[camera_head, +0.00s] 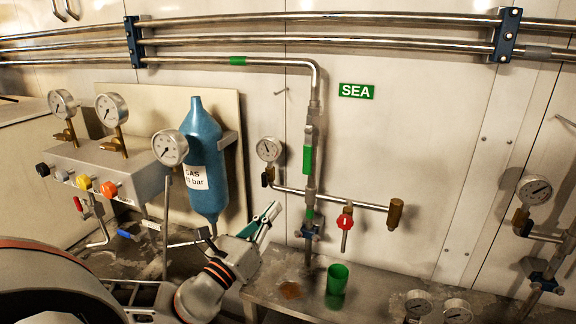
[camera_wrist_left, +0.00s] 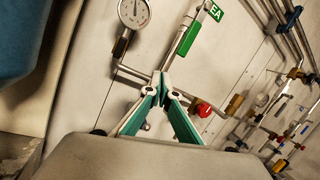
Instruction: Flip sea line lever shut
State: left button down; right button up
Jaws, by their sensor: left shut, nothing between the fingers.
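The green SEA sign (camera_head: 356,91) is on the wall, and the vertical sea pipe with green bands (camera_head: 308,160) runs down left of it. A blue valve fitting (camera_head: 309,232) sits low on this pipe; I cannot tell clearly which way its lever points. A red-topped valve (camera_head: 345,221) hangs from the side branch, its handle pointing down; a red knob also shows in the left wrist view (camera_wrist_left: 202,109). My left gripper (camera_head: 270,213) is shut and empty, left of the pipe and apart from it in the picture. Its teal fingers meet in the left wrist view (camera_wrist_left: 161,80). My right gripper is not in view.
A green cup (camera_head: 337,280) stands on the metal bench (camera_head: 270,301) below the pipe. A gauge (camera_head: 269,149) and a brass-ended branch (camera_head: 395,212) stick out nearby. A blue gas bottle (camera_head: 203,150) is close on the left of my gripper.

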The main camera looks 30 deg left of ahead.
aim_at(308, 151)
pick_arm(q)
jog(key=a+r+m+g+h, duration=0.2)
jog(key=r+m+h, duration=0.2)
jog(key=m, duration=1)
jog(key=s+a+r+m+g+h, duration=0.1)
jog(key=a+r+m+g+h, duration=0.2)
jog(key=m, duration=1.1)
jog(key=shift+a+r+h+p, duration=0.4)
jog(key=shift+r+h, duration=0.4)
jog(key=shift+h, duration=0.5)
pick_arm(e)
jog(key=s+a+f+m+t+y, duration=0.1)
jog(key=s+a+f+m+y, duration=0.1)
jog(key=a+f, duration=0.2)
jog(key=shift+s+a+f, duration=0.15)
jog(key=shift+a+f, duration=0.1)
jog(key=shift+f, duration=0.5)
pick_arm(q)
jog(key=shift+d+g, duration=0.1)
jog(key=shift+g, duration=0.2)
jog(key=b+x, duration=0.7)
jog(key=x, duration=0.3)
jog(key=shift+b, duration=0.35)
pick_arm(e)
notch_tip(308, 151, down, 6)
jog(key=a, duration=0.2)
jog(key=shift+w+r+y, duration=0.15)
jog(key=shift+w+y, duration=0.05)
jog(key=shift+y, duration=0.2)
